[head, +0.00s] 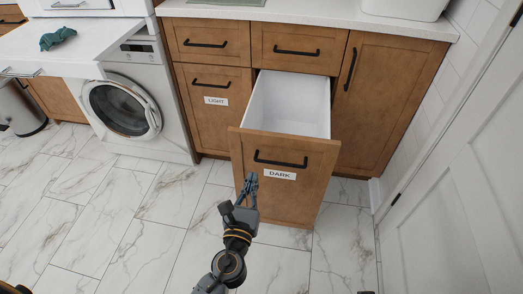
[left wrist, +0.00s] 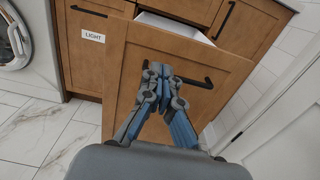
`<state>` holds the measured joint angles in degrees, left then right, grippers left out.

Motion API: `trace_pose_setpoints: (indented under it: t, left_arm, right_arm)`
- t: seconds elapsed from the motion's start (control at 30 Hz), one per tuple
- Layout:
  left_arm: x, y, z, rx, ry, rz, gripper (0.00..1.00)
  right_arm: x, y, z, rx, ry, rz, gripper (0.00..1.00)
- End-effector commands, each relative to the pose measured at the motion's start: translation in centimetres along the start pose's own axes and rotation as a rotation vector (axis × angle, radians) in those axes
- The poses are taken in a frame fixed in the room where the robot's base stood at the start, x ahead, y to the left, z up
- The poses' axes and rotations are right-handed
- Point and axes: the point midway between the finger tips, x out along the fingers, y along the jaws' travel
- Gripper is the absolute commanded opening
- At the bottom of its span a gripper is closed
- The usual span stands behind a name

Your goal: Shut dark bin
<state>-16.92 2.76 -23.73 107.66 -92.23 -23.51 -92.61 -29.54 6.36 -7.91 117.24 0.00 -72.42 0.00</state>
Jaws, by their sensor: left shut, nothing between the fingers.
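The dark bin (head: 303,150) is a wooden pull-out drawer front with a black bar handle (head: 281,159) and a "DARK" label. It stands pulled out from the cabinet, its empty-looking white inside (head: 290,105) showing. My left gripper (head: 251,178) is shut and empty, in front of the drawer front, near its left side and a little below the handle in the head view. In the left wrist view the shut fingers (left wrist: 162,70) overlap the left part of the drawer front (left wrist: 140,50), by the handle's left end. I cannot tell whether they touch it. My right gripper is not in view.
The shut "LIGHT" bin (head: 216,118) is left of the dark bin, with a washing machine (head: 125,105) further left. A white door (head: 450,200) stands at the right. The marble-tiled floor (head: 130,220) in front is clear. A pale counter (head: 320,16) runs above.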

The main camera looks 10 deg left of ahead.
Motion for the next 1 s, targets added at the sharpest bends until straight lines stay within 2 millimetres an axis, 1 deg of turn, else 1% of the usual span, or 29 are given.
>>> trace_pose_setpoints:
  t: [0.07, 0.2, 0.4, 0.5, 0.6, 0.7, 0.8, 1.0]
  left_arm:
    - [1.5, 0.0, 0.3, -0.002, -0.003, 0.000, 0.00]
    - [4.5, 0.0, 0.2, -0.005, -0.002, 0.001, 0.00]
    - [8.7, -0.1, 0.1, -0.005, 0.000, -0.001, 0.00]
    - [10.4, 0.0, 0.0, -0.005, 0.000, 0.000, 0.00]
    - [11.6, 0.0, -0.1, -0.005, 0.001, -0.001, 0.00]
    - [12.3, 0.0, -0.1, -0.005, 0.002, -0.001, 0.00]
    - [12.6, 0.0, -0.1, -0.004, 0.003, -0.001, 0.00]
    - [12.6, 0.0, -0.1, -0.004, 0.004, -0.001, 0.00]
  right_arm:
    - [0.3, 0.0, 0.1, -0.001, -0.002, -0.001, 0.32]
    - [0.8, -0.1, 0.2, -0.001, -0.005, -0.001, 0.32]
    - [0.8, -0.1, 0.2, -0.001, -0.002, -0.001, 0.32]
    - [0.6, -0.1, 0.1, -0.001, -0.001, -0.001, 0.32]
    - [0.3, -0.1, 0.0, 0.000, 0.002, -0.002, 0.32]
    - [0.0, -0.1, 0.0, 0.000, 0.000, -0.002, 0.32]
    - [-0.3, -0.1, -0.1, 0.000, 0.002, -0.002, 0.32]
    - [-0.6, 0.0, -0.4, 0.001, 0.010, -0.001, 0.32]
